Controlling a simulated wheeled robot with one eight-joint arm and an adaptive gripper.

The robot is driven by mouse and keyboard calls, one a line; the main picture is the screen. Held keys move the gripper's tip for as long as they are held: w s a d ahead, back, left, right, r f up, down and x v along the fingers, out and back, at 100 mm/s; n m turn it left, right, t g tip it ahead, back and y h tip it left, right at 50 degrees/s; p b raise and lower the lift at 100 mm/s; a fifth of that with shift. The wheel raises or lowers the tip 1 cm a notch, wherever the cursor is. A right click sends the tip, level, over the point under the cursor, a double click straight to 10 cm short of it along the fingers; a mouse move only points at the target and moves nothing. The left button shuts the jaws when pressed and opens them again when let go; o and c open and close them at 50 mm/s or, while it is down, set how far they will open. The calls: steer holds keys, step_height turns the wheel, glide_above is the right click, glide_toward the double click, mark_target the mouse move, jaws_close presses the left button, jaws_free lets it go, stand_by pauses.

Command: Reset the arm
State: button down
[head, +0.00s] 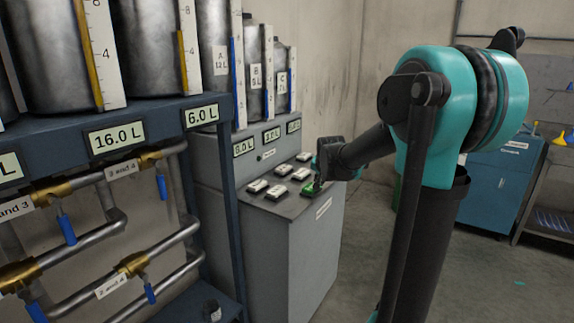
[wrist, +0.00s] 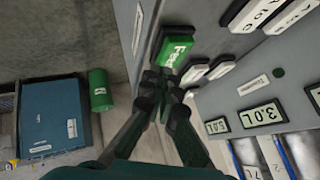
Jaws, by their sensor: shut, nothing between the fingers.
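My teal and black arm (head: 438,125) reaches left over a grey control cabinet (head: 312,240) in the head view. My gripper (head: 318,180) points down at the right edge of the cabinet's button panel. In the wrist view my gripper (wrist: 165,80) is shut, with its fingertips together and nothing between them. A green button (head: 311,189) lies right by the fingertips. It also shows in the wrist view (wrist: 177,50), with a white label that I cannot read surely. Whether the fingertips touch it, I cannot tell.
Several white buttons (head: 282,170) share the panel. Displays (head: 273,134) and labelled tanks (head: 254,80) stand behind it. A blue rack with pipes (head: 110,210) and large tanks (head: 150,45) is at left. A blue cabinet (head: 500,190) stands at right; floor before it is clear.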

steer(key=s+f+n+g, duration=0.1)
steer(key=s+f, duration=0.4)
steer(key=s, duration=0.6)
steer(key=s+d+f+n+g, duration=0.1)
steer(key=s+f+n, duration=0.3)
steer(key=s, duration=0.7)
steer(key=s+d+f+n+g, duration=0.1)
steer(key=s+f+n+g, duration=0.1)
steer(key=s+f, duration=0.5)
steer(key=s, duration=0.5)
steer(key=shift+f+n, duration=0.15)
steer(key=shift+n, duration=0.15)
